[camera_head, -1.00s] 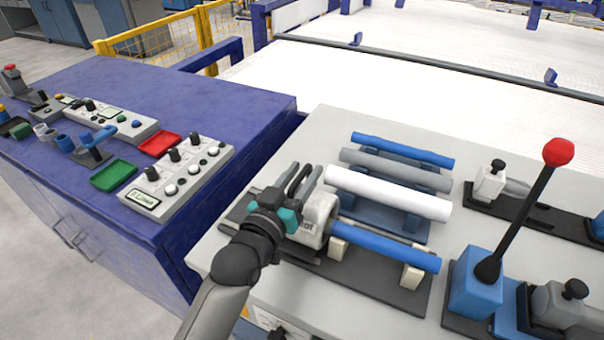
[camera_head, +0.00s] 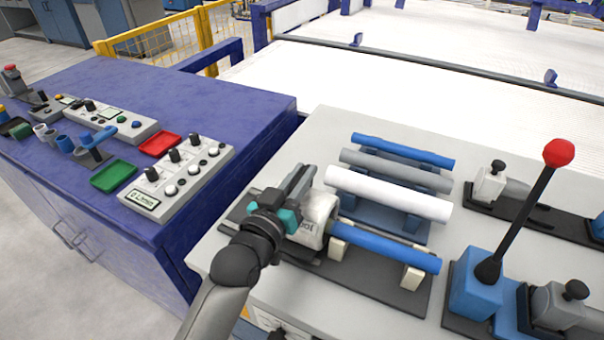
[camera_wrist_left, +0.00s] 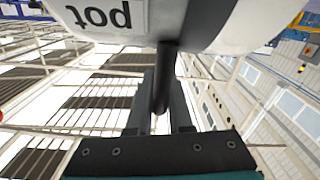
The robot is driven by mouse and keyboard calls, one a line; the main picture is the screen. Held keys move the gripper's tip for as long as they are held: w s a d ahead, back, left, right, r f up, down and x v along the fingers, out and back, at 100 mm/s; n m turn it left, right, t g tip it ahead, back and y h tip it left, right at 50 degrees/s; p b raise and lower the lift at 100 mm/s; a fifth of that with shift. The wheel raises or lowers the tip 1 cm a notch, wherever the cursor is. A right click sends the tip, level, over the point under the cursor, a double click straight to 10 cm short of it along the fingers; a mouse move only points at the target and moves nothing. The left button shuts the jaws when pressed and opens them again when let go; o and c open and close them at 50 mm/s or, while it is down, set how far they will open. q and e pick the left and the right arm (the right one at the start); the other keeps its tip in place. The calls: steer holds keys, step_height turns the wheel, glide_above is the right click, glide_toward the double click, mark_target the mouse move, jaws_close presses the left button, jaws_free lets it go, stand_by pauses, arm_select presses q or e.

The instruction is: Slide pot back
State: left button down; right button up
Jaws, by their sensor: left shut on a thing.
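The pot (camera_head: 318,212) is a whitish-grey block on a dark rail base at the left end of a blue pipe (camera_head: 390,247). In the left wrist view the pot (camera_wrist_left: 215,22) fills the top, with its label upside down and a black handle (camera_wrist_left: 163,85) sticking out of it. My left gripper (camera_head: 298,185) is at the pot's upper left side in the head view. Its fingers (camera_wrist_left: 163,100) are shut on the handle, one on each side. The gripper and wrist hide part of the pot and base. My right gripper is not in view.
Blue, grey and white pipes (camera_head: 390,193) lie on a rack just behind. A blue box with a red-knobbed lever (camera_head: 520,215) stands at the right. A blue cabinet (camera_head: 200,100) with control boxes and red and green trays is at the left.

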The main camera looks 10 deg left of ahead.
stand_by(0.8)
arm_select(q)
steer(key=shift+w+a, duration=0.15)
steer(key=shift+a, duration=0.25)
steer(key=w+a+p, duration=0.1)
steer(key=w+a, duration=0.2)
steer(key=a, duration=0.6)
steer(key=shift+w, duration=0.15)
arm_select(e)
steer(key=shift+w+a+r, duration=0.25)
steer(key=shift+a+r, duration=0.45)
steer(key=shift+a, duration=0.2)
arm_select(q)
steer(key=c, duration=1)
jaws_free()
steer(key=shift+a, duration=0.15)
steer(key=shift+o, duration=0.7)
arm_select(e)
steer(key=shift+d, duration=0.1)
arm_select(q)
steer(key=shift+p, duration=0.3)
steer(key=p+v, duration=0.2)
steer(key=v, duration=1.3)
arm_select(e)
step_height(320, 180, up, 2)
